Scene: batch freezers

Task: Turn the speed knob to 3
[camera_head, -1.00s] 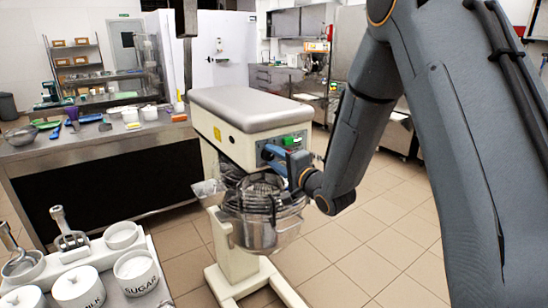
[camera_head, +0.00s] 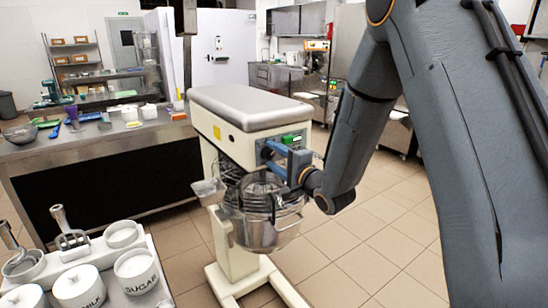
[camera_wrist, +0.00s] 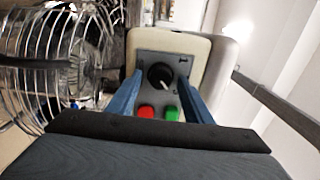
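The black round speed knob (camera_wrist: 160,76) shows in the wrist view on a dark grey panel (camera_wrist: 178,62), with a pale pointer line towards its lower right. The scale marks are too small to read. A red button (camera_wrist: 146,112) and a green button (camera_wrist: 172,113) sit below it in the picture. My gripper (camera_wrist: 161,80) is open, its two blue fingers on either side of the knob with a gap to each side. In the head view my gripper (camera_head: 277,158) is at the front of the cream mixer (camera_head: 236,128); the knob is hidden there.
The mixer's wire guard (camera_wrist: 40,65) and steel bowl (camera_head: 262,232) are close below my gripper. A steel counter (camera_head: 95,140) with utensils stands behind left. White jars (camera_head: 135,270) stand front left. Tiled floor (camera_head: 350,265) is free at right.

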